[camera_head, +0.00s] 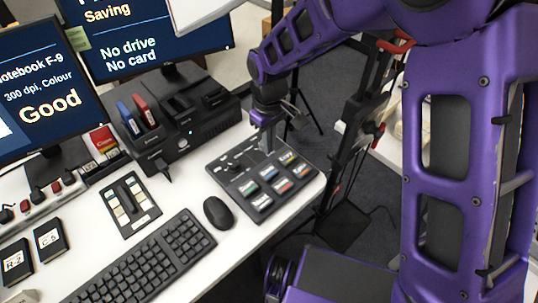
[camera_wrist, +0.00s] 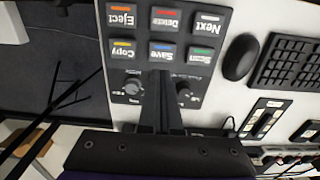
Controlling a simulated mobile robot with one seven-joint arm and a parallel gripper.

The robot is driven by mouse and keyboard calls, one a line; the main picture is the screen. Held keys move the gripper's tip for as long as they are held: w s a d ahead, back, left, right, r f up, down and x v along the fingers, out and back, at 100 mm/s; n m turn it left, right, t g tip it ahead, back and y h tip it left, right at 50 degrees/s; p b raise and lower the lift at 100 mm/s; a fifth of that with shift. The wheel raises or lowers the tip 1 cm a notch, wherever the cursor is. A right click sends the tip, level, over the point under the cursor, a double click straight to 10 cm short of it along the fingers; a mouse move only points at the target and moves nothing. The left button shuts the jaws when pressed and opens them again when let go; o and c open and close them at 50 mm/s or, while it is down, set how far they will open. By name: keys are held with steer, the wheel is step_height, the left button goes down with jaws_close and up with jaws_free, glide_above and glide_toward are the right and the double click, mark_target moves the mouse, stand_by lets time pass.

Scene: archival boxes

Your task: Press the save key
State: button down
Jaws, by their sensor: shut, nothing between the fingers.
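The control panel (camera_head: 240,165) is a dark slab on the white desk with several labelled keys. The save key (camera_wrist: 162,50), with a blue stripe, is in the middle of the row nearer my fingers in the wrist view, between Copy (camera_wrist: 123,50) and a green-striped key (camera_wrist: 201,53). In the head view the save key (camera_head: 267,173) is just in front of my fingertips. My gripper (camera_wrist: 158,78) is shut and empty, pointing down, its tips at the save key's edge. I cannot tell whether they touch it. In the head view my gripper (camera_head: 267,145) stands over the panel.
A monitor (camera_head: 140,40) reads "Saving, No drive, No card"; another (camera_head: 45,85) reads "Good". A black drive dock (camera_head: 180,115) stands behind the panel. A mouse (camera_head: 218,212) and keyboard (camera_head: 150,262) lie in front. The desk's edge is close on the panel's right.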

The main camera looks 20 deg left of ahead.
steer(key=shift+r, duration=2.25)
